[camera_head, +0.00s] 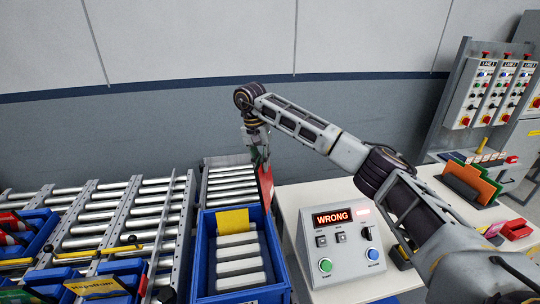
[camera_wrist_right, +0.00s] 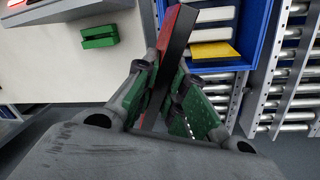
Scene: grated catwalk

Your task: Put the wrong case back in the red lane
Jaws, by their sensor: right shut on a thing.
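My right gripper (camera_head: 258,148) is shut on a thin red case (camera_head: 266,186), which hangs upright over the table's left edge by the blue crate. In the right wrist view the case (camera_wrist_right: 176,48) shows a red face and a dark edge between the green finger pads of the gripper (camera_wrist_right: 168,85). A control box (camera_head: 342,240) has a lit display reading WRONG. A blue bin (camera_head: 45,228) at the far left holds red items; I cannot tell whether it marks the red lane. My left gripper is not in view.
The blue crate (camera_head: 204,255) holds several pale bars and a yellow card (camera_head: 233,220). Roller lanes (camera_head: 110,215) lie to its left, with a yellow-labelled blue bin (camera_head: 125,270) in front. A green block (camera_wrist_right: 99,36) rests on the white table (camera_wrist_right: 50,65).

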